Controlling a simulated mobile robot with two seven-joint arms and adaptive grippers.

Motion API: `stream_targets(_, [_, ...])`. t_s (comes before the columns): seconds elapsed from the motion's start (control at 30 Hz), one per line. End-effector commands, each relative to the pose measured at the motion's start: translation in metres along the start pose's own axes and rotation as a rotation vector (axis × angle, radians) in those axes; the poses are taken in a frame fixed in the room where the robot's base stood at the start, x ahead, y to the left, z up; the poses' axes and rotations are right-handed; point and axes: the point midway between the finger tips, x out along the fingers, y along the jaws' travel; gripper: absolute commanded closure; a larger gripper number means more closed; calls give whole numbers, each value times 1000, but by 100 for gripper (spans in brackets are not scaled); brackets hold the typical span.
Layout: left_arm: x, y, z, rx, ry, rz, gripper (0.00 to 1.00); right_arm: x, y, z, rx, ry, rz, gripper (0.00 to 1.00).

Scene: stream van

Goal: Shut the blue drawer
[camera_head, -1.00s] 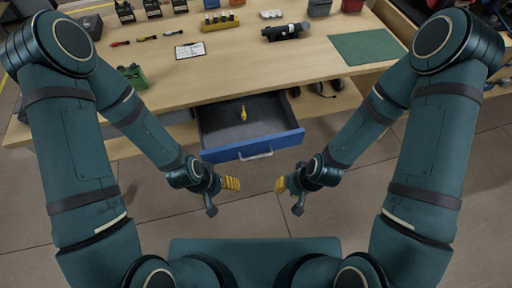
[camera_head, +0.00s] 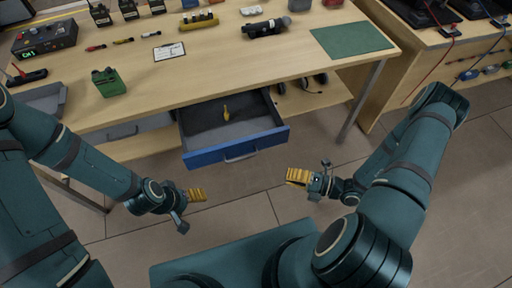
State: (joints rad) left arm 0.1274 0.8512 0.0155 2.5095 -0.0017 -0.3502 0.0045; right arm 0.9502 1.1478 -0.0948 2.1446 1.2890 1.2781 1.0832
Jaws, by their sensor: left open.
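The blue drawer (camera_head: 234,149) stands pulled out from under the wooden workbench, its blue front facing me with a pale handle (camera_head: 241,157). A small yellow object (camera_head: 226,112) lies inside it. My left gripper (camera_head: 196,195) is open, below and to the left of the drawer front, apart from it. My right gripper (camera_head: 298,177) is to the right of and below the drawer front, also apart from it. Its yellow fingers overlap in this view, so its opening is unclear.
The workbench top (camera_head: 230,65) carries a green box (camera_head: 108,82), a clipboard (camera_head: 169,51), a dark cylindrical tool (camera_head: 268,27) and a green mat (camera_head: 351,39). A bench leg (camera_head: 361,101) stands right of the drawer. Open tiled floor lies in front.

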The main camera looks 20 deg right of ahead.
Motion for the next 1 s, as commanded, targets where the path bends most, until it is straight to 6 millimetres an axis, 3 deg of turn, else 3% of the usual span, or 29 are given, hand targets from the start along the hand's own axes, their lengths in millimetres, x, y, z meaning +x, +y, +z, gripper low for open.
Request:
stream_targets(0.13, [1, 0, 0, 1, 0, 0, 30, -17, -6, 21, 93, -149, 34, 100])
stream_targets(0.27, [2, -1, 0, 1, 0, 0, 30, -13, -6, 26, 107, -174, 43, 100])
stream_targets(0.8, [11, -4, -1, 1, 4, 0, 30, 82, -3, 41, 103, -166, 42, 100])
stream_targets(1.0, [15, -6, -1, 1, 6, 0, 30, 96, -5, 64, 101, -168, 40, 100])
